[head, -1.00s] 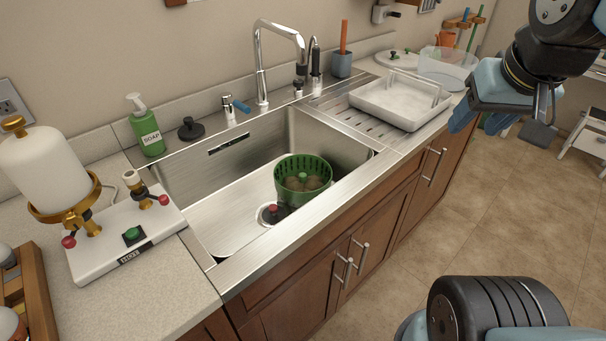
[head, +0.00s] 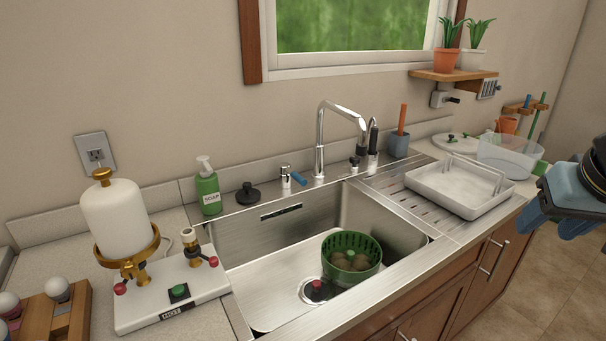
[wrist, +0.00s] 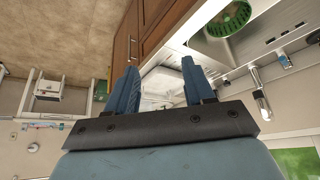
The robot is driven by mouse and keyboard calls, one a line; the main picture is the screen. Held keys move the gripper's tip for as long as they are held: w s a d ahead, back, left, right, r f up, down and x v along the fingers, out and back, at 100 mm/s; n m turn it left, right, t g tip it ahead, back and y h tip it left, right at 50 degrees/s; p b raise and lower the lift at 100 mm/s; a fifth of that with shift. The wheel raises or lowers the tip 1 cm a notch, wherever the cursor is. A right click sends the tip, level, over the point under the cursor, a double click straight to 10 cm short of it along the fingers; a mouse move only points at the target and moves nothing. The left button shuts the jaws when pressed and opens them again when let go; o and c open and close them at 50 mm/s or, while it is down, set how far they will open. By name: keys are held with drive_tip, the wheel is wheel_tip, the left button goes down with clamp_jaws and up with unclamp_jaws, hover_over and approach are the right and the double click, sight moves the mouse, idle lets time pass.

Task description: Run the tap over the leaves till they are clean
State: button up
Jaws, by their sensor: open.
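The chrome tap (head: 321,140) stands behind the steel sink (head: 262,268), its spout bent over the basin; no water shows. A small lever with a blue handle (head: 298,179) is left of its base. A green slotted basket (head: 351,258) sits in the right part of the basin, holding several brownish round lumps; I cannot make out leaves. It also shows in the wrist view (wrist: 228,18). A black plug with a red knob (head: 316,290) is beside it.
A white tray (head: 457,196) and clear tub (head: 508,157) stand right of the sink. A soap bottle (head: 208,189) is behind its left corner. A white tank (head: 118,216) and a switch box (head: 172,298) stand on the left counter.

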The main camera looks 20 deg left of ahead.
drive_tip(key=shift+c, duration=0.7)
drive_tip(key=w+a+f+n+t, duration=0.1)
drive_tip(key=w+a+f+n, duration=0.15)
drive_tip(key=w, duration=0.45)
drive_tip(key=w+a+f+n+t, duration=0.1)
drive_tip(key=w+a, duration=0.2)
drive_tip(key=w, duration=0.4)
drive_tip(key=n+t+y, duration=0.4)
drive_tip(key=t+y, duration=0.1)
drive_tip(key=y, duration=0.8)
approach(296, 176)
drive_tip(key=shift+m, duration=0.25)
drive_tip(key=x, duration=0.7)
drive_tip(key=f+x, duration=0.1)
drive_tip(key=x, duration=0.3)
drive_tip(key=shift+w, duration=0.4)
